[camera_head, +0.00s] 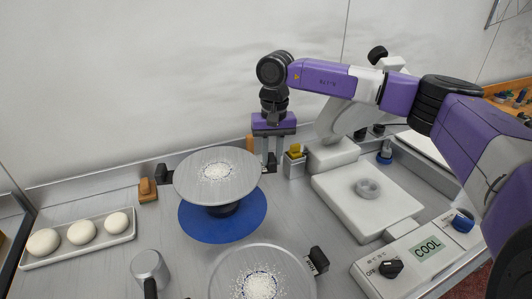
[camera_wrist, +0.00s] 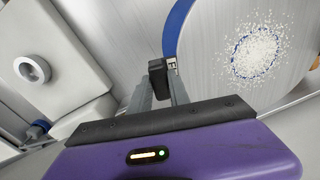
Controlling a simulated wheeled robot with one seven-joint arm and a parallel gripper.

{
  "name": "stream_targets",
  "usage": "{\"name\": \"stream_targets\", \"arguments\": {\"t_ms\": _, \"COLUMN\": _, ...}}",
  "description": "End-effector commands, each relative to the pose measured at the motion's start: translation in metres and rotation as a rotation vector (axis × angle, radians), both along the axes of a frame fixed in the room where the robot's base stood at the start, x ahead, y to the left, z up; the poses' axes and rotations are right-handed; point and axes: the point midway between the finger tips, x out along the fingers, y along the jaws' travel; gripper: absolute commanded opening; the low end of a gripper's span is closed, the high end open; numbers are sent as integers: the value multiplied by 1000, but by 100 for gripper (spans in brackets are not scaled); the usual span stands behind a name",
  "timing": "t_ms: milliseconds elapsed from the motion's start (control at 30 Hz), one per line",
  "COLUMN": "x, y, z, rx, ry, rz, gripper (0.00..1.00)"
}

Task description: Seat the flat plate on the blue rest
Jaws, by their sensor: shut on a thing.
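The flat plate (camera_head: 190,180) is a round grey disc with white flour in the middle and black grips at its edge. It is over the blue rest (camera_head: 240,225), a blue round disc with a dark hub. Whether the plate touches the hub is hidden. My gripper (camera_head: 271,160) reaches down at the plate's right edge, shut on its black grip. In the wrist view, my gripper (camera_wrist: 165,85) has the black grip (camera_wrist: 157,75) between its fingers. The floured plate (camera_wrist: 215,70) fills the upper right there, with the blue rest (camera_wrist: 175,25) showing along its edge.
A second floured plate (camera_head: 230,270) with a black grip (camera_head: 318,260) is at the front. A tray of dough balls (camera_head: 62,254), a wooden block (camera_head: 147,190) and a metal cup (camera_head: 150,266) stand left. A white machine (camera_head: 340,190) and its control panel (camera_head: 405,262) stand right.

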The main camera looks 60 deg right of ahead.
Motion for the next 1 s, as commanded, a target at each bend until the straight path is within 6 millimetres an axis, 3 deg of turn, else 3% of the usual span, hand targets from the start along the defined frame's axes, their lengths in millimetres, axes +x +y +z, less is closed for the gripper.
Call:
{"name": "stream_targets", "arguments": {"t_ms": 467, "x": 0, "y": 0, "z": -2, "rx": 11, "ry": -16, "rz": 1, "gripper": 0}}
{"name": "stream_targets", "arguments": {"t_ms": 1000, "x": 0, "y": 0, "z": -44, "rx": 10, "ry": -15, "rz": 0, "gripper": 0}}
